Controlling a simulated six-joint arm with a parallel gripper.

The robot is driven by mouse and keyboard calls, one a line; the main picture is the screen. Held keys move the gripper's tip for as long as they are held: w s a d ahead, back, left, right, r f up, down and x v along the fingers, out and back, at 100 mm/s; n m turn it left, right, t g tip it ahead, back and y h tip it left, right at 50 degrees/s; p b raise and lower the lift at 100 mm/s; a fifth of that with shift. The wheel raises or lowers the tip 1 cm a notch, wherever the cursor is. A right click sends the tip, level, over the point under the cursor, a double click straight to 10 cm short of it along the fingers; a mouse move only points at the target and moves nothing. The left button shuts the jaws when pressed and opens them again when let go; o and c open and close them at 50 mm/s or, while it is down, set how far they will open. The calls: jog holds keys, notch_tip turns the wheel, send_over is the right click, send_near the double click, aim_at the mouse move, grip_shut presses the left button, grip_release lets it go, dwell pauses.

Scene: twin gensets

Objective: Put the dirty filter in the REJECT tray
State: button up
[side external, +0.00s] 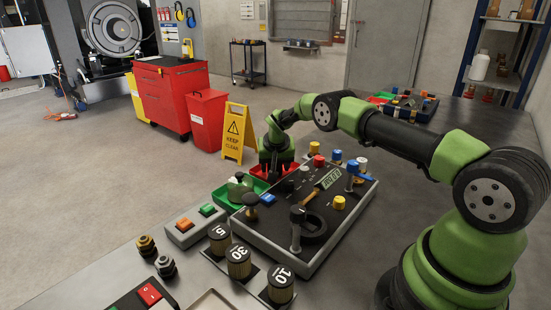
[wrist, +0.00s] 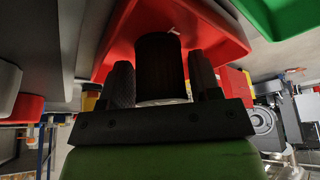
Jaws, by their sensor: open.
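A dark cylinder (wrist: 160,62) with a pale metallic end, which looks like the filter, stands between my fingers in the wrist view. It is in or just over the red tray (wrist: 222,40). My gripper (wrist: 162,84) is open around it, with one finger on each side; contact is hard to judge. In the side view my gripper (side external: 277,170) points down at the red tray (side external: 260,170), behind the control panel. The filter is not clear there. No REJECT lettering is readable.
A green tray (side external: 226,197) holding a light object sits left of the red tray. The control panel (side external: 285,235) with knobs and levers stands in front. Weights marked 5, 30 and 10 (side external: 239,262) stand nearer. A yellow caution sign (side external: 238,132) stands on the floor behind.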

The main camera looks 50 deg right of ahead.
jog(key=s+a+r+n+t+y, duration=0.1)
jog(key=s+a+r, duration=0.3)
jog(key=r, duration=0.5)
jog(key=s+a+r, duration=0.5)
jog(key=r, duration=0.5)
jog(key=s+a+r+n+t+y, duration=0.1)
jog(key=s+a+r, duration=0.3)
jog(key=r, duration=0.5)
jog(key=s+a+r+n+t+y, duration=0.1)
jog(key=s+a, duration=0.3)
jog(key=s, duration=0.5)
jog(key=s+a+n+t+y, duration=0.1)
jog(key=s+a, duration=0.3)
jog(key=s, duration=0.6)
jog(key=shift+a+r+n+y, duration=0.3)
jog(key=shift+r+n+y, duration=0.1)
jog(key=shift+n+y, duration=0.15)
